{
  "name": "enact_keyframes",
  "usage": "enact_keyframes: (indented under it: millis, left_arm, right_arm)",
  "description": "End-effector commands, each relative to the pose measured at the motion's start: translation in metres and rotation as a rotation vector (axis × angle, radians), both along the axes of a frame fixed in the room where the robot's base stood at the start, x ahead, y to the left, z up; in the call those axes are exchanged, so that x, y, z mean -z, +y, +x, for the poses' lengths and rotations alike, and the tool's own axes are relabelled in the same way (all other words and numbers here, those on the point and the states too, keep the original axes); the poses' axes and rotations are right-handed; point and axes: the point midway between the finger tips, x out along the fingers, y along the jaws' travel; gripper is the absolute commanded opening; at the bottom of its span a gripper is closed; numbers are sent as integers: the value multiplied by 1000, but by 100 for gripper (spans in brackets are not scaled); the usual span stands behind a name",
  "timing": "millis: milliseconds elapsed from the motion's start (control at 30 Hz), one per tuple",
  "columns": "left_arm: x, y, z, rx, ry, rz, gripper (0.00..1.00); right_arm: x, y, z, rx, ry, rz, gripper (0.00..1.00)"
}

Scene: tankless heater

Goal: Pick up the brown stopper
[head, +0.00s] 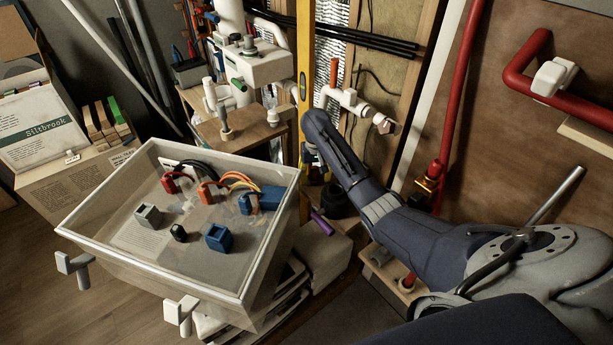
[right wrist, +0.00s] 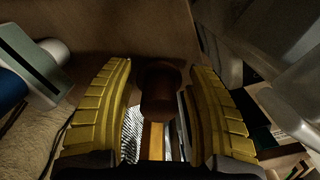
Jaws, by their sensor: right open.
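The brown stopper (right wrist: 160,92) shows in the right wrist view as a dark, rounded cylinder. It lies between the two ribbed yellow fingers of my right gripper (right wrist: 161,88). The fingers are spread, one on each side of it, with a visible gap on the left. I cannot tell how far it lies from them in depth. In the head view my dark blue right arm reaches in from the lower right to the yellow level. Its fingers and the stopper are hard to make out there. My left gripper is in neither view.
A clear-sided box (head: 190,255) with coloured connectors stands at the front left. A small wooden shelf (head: 245,138) carries white fittings. The yellow level (head: 305,50) stands upright by the arm. Red pipes (head: 455,100) run along the right wall. Cardboard boxes stand at the far left.

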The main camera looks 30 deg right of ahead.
Motion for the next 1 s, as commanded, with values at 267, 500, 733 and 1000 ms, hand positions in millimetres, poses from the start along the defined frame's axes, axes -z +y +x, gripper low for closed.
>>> enact_keyframes:
  millis: [267,500,733,1000]
  left_arm:
    - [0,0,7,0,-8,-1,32]
    - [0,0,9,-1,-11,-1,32]
    - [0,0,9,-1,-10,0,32]
    - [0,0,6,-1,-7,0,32]
  right_arm:
    - [1,-1,0,1,0,0,53]
    - [0,0,0,1,0,0,25]
    - [0,0,0,1,0,0,0]
    - [0,0,0,1,0,0,0]
